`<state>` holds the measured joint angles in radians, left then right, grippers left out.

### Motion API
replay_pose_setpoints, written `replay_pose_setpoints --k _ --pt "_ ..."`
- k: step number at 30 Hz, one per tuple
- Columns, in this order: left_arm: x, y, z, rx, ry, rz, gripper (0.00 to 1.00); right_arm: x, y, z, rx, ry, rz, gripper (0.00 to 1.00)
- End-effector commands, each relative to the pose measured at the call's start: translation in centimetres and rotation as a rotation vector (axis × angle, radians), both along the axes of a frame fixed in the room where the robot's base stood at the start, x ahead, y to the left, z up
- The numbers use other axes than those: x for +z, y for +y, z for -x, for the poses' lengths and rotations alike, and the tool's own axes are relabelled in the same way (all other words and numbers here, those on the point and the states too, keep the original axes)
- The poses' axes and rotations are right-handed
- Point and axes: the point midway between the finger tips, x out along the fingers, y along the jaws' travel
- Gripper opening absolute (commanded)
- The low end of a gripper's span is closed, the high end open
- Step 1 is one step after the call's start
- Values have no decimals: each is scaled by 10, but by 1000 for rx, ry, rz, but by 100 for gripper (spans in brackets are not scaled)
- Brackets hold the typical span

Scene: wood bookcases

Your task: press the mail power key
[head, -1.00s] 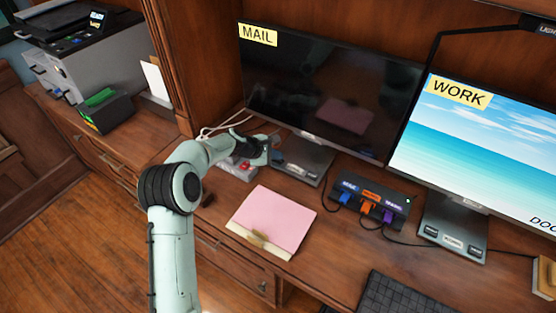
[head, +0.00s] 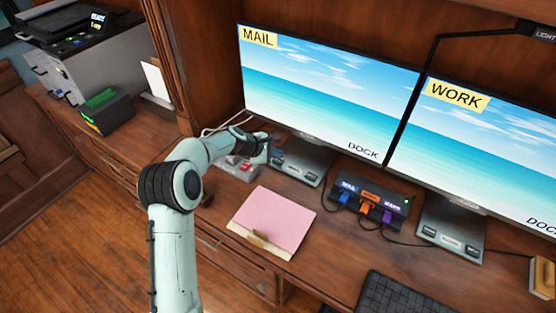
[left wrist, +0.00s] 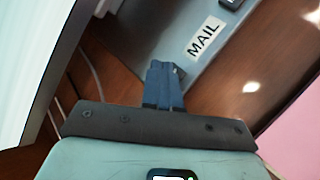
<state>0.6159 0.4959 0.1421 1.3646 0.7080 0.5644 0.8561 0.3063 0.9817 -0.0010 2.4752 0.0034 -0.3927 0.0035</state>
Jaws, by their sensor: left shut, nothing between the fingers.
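The mail monitor (head: 325,95) is lit and shows a beach picture with DOCK at its lower right. Its grey stand base (head: 303,160) carries small keys, and the left wrist view shows a MAIL label (left wrist: 205,36) on that base. My left gripper (head: 273,146) is at the left end of the base. In the left wrist view its fingers (left wrist: 162,75) are shut with nothing between them, tips at a dark key (left wrist: 179,71) on the base's edge. The fingers partly hide this key, and I cannot tell whether they touch it. My right gripper is not in view.
The work monitor (head: 480,150) stands to the right, also lit. A dock (head: 370,197) with colored plugs sits between the stands. A pink folder (head: 273,220) lies in front, and a keyboard (head: 405,297) is at the front edge. A printer (head: 90,60) stands at far left.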

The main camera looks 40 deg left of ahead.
Motion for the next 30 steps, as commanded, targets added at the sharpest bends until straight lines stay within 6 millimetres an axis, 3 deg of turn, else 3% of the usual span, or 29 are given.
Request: replay_pose_setpoints --k 15,30 --pt "54 0 -1 -1 -2 -1 0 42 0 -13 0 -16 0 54" --pt "55 0 0 -1 0 -1 0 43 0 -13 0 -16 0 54"
